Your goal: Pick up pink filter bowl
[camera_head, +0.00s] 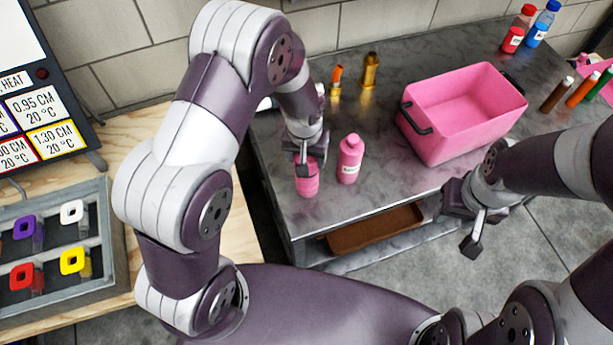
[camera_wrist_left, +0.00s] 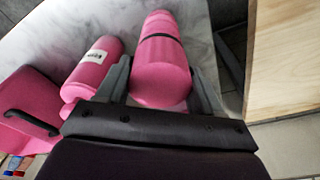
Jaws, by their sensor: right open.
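A pink filter bowl (camera_head: 307,183), a rounded cylinder, stands near the front left of the grey metal table. It also shows in the left wrist view (camera_wrist_left: 162,68), with a thin dark band around it. My left gripper (camera_head: 306,160) is over it from above and hides its top in the head view. In the left wrist view the left gripper's fingers (camera_wrist_left: 160,82) stand on both sides of the bowl, with narrow gaps visible. My right gripper (camera_head: 468,222) is open and empty at the table's front right edge.
A pink labelled bottle (camera_head: 349,160) stands close to the right of the bowl. A pink bin (camera_head: 462,125) with dark handles sits further right. An orange-topped item (camera_head: 336,80) and a brass one (camera_head: 370,70) stand behind. A wooden counter (camera_head: 130,150) is left.

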